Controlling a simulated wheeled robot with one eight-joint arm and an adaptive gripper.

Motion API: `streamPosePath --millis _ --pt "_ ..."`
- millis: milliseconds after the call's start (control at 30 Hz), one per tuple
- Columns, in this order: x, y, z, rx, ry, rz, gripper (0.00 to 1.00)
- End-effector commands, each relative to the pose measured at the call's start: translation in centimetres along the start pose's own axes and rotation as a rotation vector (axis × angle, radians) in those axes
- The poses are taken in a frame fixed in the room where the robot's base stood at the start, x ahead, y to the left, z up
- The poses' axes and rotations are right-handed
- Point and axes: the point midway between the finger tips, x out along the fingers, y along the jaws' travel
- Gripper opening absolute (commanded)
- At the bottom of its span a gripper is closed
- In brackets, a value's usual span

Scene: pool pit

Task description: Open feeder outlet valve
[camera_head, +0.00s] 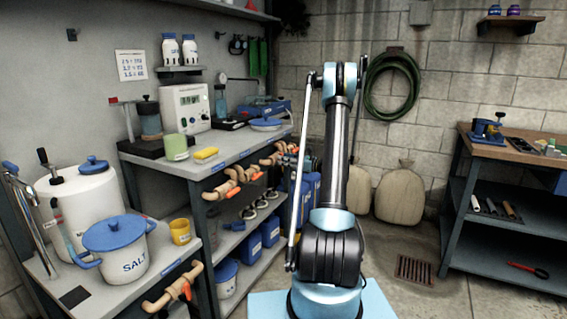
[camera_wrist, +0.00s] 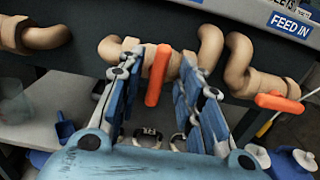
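In the wrist view an orange valve handle (camera_wrist: 158,75) stands nearly upright in the picture on a tan pipe. My gripper (camera_wrist: 160,68) is open, with its two blue-padded fingers on either side of this handle. The handle lies closer to the left finger; I cannot tell if they touch. A second orange handle (camera_wrist: 280,103) lies about level to the right, near a blue "FEED IN" label (camera_wrist: 290,24). No readable label marks the handle between the fingers. In the head view my arm hides most of my gripper near the bench's front edge.
The grey bench (camera_head: 165,161) carries several tan pipes with orange handles (camera_head: 225,190) along its front. A lower shelf (camera_head: 240,277) holds blue containers (camera_head: 270,229). A salt pot (camera_head: 117,250) stands at left. A wooden-topped workbench (camera_head: 500,151) stands at right, with open floor between.

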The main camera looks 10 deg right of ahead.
Motion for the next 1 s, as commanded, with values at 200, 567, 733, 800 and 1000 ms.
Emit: streamPosePath --millis 200,567,733,800,1000 --pt "0.69 0.04 0.0 0.0 0.0 0.001 0.33" --pt "0.66 0.01 0.01 0.0 0.0 0.0 0.0" --pt "0.88 0.13 0.02 -0.001 0.0 0.0 0.0" --pt "0.85 0.08 0.02 -0.005 0.0 0.001 0.0" --pt "0.81 0.04 0.02 -0.053 0.0 0.0 0.0"
